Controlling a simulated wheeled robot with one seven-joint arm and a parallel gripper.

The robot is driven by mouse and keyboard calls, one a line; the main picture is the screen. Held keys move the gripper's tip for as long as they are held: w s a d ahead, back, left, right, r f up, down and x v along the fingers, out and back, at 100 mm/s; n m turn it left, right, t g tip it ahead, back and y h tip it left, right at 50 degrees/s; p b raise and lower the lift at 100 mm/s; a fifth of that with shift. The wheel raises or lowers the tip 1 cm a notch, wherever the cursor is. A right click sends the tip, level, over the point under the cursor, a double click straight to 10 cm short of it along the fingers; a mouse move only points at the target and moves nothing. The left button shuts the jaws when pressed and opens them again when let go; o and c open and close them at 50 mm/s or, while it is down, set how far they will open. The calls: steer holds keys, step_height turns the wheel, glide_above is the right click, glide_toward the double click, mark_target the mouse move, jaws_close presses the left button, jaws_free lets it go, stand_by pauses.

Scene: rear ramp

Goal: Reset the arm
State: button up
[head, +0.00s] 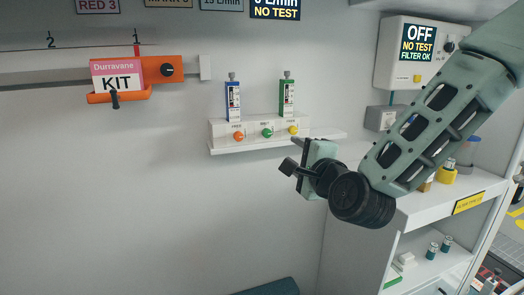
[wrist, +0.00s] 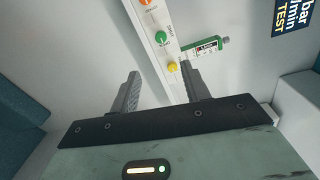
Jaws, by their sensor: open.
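My gripper (head: 292,156) is in the middle of the head view, at the end of my green arm, a little below the white wall shelf. In the wrist view its two grey fingers (wrist: 160,88) are spread apart with nothing between them. My arm comes in from the upper right and bends at a dark wrist joint. The gripper points left toward the wall and appears to touch nothing, though the exact gap to the shelf cannot be told.
The white shelf unit (head: 219,148) has coloured knobs and holds a blue (head: 233,101) and a green flowmeter (head: 287,98). An orange holder with a KIT box (head: 117,75) hangs at left. A tester box (head: 388,60) and shelves (head: 410,215) stand right. The lower-left wall is clear.

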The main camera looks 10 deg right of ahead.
steer(key=s+a+f+n+g+y+p, duration=0.2)
steer(key=s+a+f+n+g, duration=0.1)
steer(key=s+a+n+g, duration=0.3)
steer(key=s+a+f+n+g+y+p, duration=0.1)
steer(key=s+a+f+n+g+p, duration=0.1)
steer(key=s+a+f+n+g, duration=0.45)
steer(key=s+d+r+n+g+h+p, duration=0.1)
steer(key=s+d+r+n+g+h, duration=0.1)
steer(key=s+n, duration=0.4)
steer(key=s+d+r+n+g+h+p, duration=0.2)
steer(key=s+d+n, duration=0.3)
steer(key=s, duration=0.7)
steer(key=shift+d+r+n+g+h, duration=0.35)
steer(key=shift+r+n, duration=0.3)
steer(key=shift+n, duration=0.5)
